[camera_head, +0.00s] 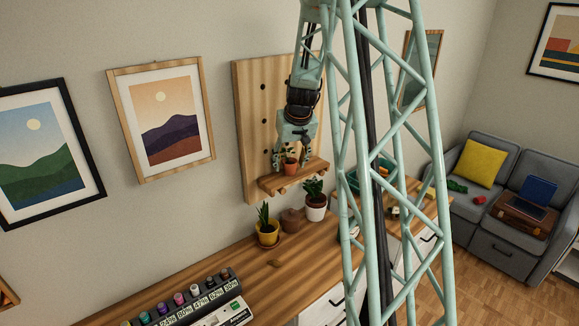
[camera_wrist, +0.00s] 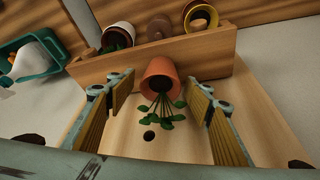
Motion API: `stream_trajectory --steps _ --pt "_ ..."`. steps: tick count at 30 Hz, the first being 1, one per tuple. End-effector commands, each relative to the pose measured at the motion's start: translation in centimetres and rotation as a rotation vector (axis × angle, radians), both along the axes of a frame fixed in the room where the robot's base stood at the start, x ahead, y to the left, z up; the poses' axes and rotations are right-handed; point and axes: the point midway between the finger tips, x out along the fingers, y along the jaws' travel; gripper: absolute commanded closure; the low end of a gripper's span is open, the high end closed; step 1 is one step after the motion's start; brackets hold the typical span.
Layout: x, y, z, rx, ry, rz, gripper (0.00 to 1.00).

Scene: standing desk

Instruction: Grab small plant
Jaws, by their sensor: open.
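The small plant (camera_head: 290,167) is in a terracotta pot on the wooden shelf (camera_head: 301,178) of the pegboard. In the wrist view its orange pot (camera_wrist: 160,70) is near the middle, with green leaves (camera_wrist: 163,112) pointing down the picture. My gripper (camera_head: 291,165) is open, with its fingers to either side of the plant. In the wrist view my gripper (camera_wrist: 160,85) shows one yellow-padded finger left and one right of the pot, with a visible gap on each side. Contact with the pot does not show.
The pegboard (camera_head: 249,130) is close behind. A green bin (camera_wrist: 35,60) shows left in the wrist view.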

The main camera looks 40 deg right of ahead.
Motion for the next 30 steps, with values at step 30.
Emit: stream_trajectory --steps 30 --pt "0.04 -0.03 0.80 -0.001 -0.002 -0.001 0.80"
